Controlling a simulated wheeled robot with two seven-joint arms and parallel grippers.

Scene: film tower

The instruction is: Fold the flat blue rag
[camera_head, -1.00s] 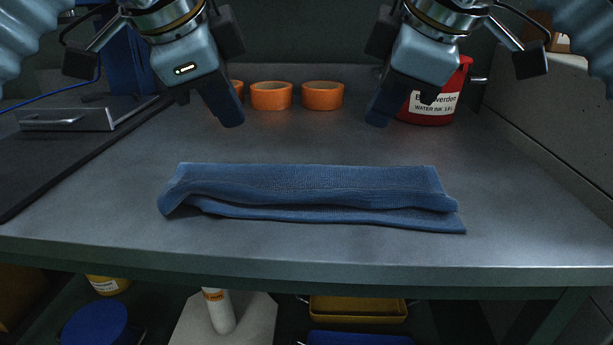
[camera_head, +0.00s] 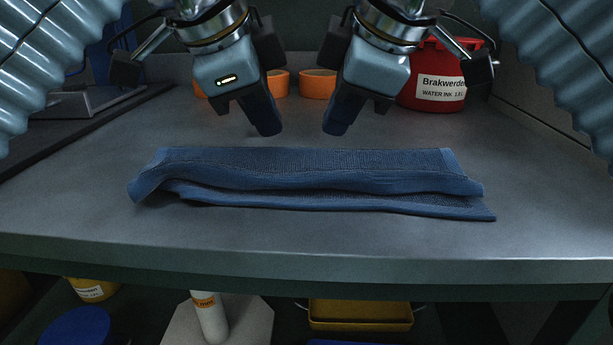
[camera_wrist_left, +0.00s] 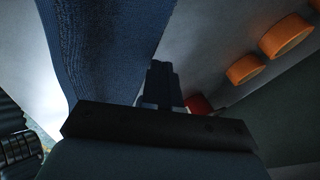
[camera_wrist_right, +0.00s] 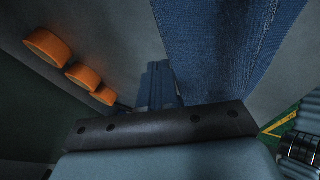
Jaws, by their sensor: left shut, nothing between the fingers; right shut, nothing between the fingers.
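The blue rag (camera_head: 310,172) lies on the bench top as a long band running left to right, folded over on itself. Its front layer sticks out a little below the upper one, and the left end is rumpled. My left gripper (camera_head: 268,130) is shut and empty, above and behind the middle of the rag. My right gripper (camera_head: 335,130) is shut and empty, a little to the right of it, also behind the rag. The rag also shows beside the fingers in the left wrist view (camera_wrist_left: 105,45) and the right wrist view (camera_wrist_right: 215,50).
A red ink container (camera_head: 432,85) stands at the back right. The grey bench top (camera_head: 300,235) is clear in front of the rag. A shelf below holds a yellow tray (camera_head: 360,315) and a white bottle (camera_head: 211,318).

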